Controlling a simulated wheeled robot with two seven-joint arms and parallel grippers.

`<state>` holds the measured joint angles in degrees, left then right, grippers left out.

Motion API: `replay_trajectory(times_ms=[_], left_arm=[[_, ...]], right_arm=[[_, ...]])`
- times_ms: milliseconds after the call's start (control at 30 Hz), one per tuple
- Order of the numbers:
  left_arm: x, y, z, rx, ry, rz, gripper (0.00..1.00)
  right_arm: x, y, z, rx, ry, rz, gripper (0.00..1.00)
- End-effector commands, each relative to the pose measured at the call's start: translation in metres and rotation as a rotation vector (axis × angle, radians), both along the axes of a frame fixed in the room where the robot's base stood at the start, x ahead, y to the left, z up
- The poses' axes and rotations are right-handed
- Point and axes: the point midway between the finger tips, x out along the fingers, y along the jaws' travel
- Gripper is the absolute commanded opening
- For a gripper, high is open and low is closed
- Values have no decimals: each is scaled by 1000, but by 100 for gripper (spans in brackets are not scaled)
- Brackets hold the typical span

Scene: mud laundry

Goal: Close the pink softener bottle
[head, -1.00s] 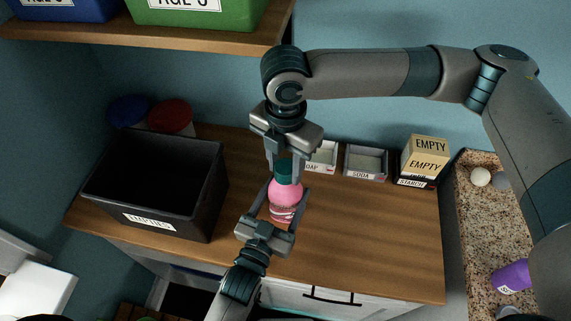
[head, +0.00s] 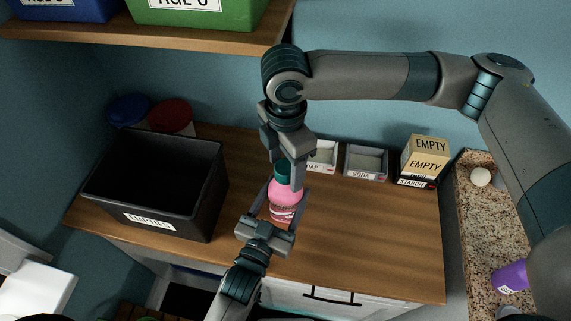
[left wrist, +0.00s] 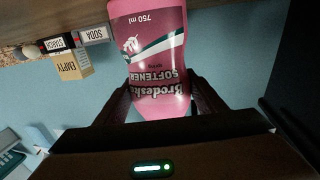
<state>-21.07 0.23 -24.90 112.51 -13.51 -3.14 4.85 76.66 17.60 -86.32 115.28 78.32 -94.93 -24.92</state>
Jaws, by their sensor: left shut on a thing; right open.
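The pink softener bottle (head: 284,191) stands upright over the wooden counter. My left gripper (head: 288,203) is shut on the bottle's body from the front. A dark green cap (head: 283,173) sits at the top of the bottle. Whether it is tight cannot be told. My right gripper (head: 286,168) points down from above, open, with its fingers on either side of the cap. Its fingers hide part of the cap.
A black bin (head: 190,205) labelled "EMPTIES" stands left of the bottle. Soap (head: 322,156) and soda (head: 366,162) trays and an "EMPTY" box (head: 426,155) stand behind and right. A purple bottle (head: 512,276) lies on the speckled surface. The counter (head: 370,235) right of the bottle is clear.

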Motion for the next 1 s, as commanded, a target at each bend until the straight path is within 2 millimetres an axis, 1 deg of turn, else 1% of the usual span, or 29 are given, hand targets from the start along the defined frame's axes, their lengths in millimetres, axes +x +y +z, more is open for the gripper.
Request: replay_trajectory(times_ms=[167, 400, 600, 733, 967, 1000], left_arm=[[0, 0, 0, 0, 0, 0, 1], [0, 0, 0, 0, 0, 0, 1], [0, 0, 0, 0, 0, 0, 1], [0, 0, 0, 0, 0, 0, 1], [0, 0, 0, 0, 0, 0, 1], [0, 0, 0, 0, 0, 0, 66]], right_arm=[[1, 0, 13, 1, -3, 0, 59], [1, 0, 45, 1, -4, 1, 59], [0, 0, 68, 1, -2, 0, 59], [0, 0, 73, 1, -1, 0, 59], [0, 0, 74, 0, 0, 0, 59], [0, 0, 74, 0, 0, 0, 59]])
